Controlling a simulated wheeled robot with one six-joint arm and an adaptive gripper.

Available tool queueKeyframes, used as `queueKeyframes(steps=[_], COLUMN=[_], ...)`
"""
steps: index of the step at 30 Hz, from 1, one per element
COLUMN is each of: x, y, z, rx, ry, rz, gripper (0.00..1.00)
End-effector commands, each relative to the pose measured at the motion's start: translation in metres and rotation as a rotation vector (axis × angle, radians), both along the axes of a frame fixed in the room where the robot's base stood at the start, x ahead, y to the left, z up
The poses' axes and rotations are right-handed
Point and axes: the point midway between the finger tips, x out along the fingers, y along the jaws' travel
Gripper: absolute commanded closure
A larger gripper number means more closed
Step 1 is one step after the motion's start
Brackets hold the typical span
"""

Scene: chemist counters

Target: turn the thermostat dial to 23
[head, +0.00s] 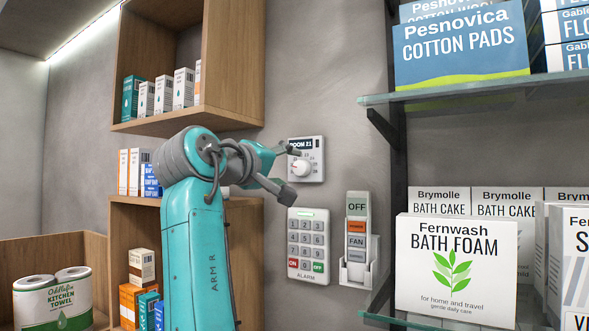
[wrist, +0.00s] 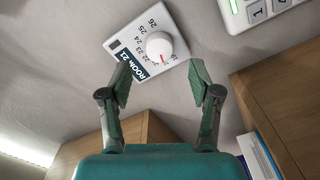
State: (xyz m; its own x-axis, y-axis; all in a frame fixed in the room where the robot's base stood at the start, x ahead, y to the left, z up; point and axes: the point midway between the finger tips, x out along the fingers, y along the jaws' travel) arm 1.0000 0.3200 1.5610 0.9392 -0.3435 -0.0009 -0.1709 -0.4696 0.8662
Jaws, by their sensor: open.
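The thermostat (head: 318,172) is a white wall plate with a dark label reading ROOM 21. Its round white dial (head: 303,168) stands out from the plate. In the wrist view, the dial (wrist: 160,46) has a red mark on the side facing my gripper, near the low end of the printed scale; the number under it is too small to read surely. Figures from about 22 to 26 show around the dial. My gripper (wrist: 160,80) is open and empty, its fingers spread to either side of the dial's line and apparently short of it. In the head view, my gripper (head: 286,172) partly overlaps the thermostat.
An alarm keypad (head: 308,245) is on the wall just below the thermostat. A remote in a white holder (head: 357,240) hangs to its right. Wooden shelves (head: 232,65) with boxes are at left; glass shelves (head: 470,88) with cartons are at right. Bare wall surrounds the thermostat.

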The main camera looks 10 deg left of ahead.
Motion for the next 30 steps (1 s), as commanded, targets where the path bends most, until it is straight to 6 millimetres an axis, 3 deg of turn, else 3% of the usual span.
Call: queueKeyframes(steps=[9,22,27,29,30], x=[0.041,0.049,0.048,0.048,0.048], y=[-0.015,-0.017,-0.017,-0.017,-0.017], z=[0.0,0.0,0.0,0.0,0.0], rx=[-0.002,-0.001,-0.001,-0.001,-0.001], ry=[0.001,-0.001,-0.001,-0.001,-0.001], rz=[0.001,0.003,0.003,0.003,0.003], gripper=[0.37,0.37,0.8,0.95,0.97])
